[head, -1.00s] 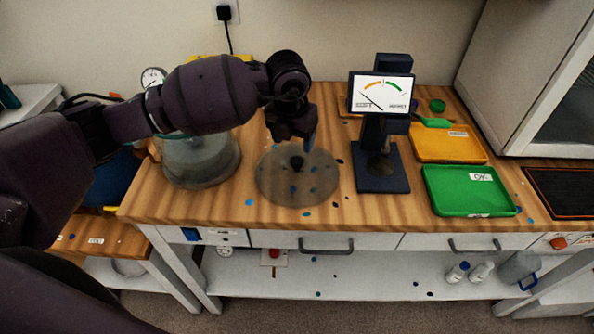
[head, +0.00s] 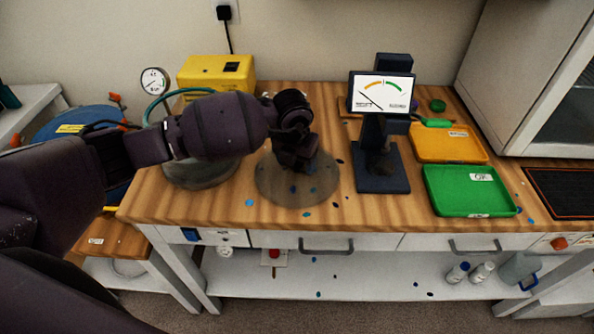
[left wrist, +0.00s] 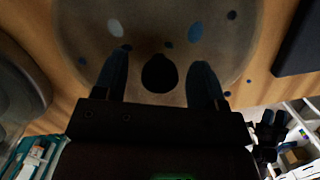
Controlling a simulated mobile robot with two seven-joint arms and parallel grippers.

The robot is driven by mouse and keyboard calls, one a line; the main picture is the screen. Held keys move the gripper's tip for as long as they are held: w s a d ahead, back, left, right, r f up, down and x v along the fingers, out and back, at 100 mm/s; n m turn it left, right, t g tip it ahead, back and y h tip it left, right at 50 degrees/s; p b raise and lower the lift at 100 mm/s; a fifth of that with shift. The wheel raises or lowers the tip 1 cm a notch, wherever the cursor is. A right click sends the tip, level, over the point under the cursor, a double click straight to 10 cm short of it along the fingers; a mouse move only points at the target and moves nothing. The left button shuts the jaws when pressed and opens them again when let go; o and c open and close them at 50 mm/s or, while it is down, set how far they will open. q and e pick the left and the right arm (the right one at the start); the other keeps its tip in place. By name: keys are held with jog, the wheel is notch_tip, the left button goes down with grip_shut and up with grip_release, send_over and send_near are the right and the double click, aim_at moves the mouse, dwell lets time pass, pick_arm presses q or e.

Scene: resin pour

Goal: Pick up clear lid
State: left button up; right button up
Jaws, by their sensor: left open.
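The clear lid (head: 277,188) is a round, see-through disc lying flat on the wooden bench, with blue specks showing through it. Its dark knob (left wrist: 159,74) shows in the left wrist view, between the two fingers. My left gripper (left wrist: 162,82) is open, with one finger on each side of the knob; I cannot tell whether either finger touches it. In the head view my left gripper (head: 297,172) is low over the middle of the lid and hides the knob.
A grey round vessel (head: 200,176) stands left of the lid, partly behind my arm. A dark gauge stand (head: 382,182) stands close on the right. A green tray (head: 450,204) and an orange tray (head: 430,151) lie further right. A yellow box (head: 200,75) is behind.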

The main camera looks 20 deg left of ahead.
pick_arm(q)
grip_shut()
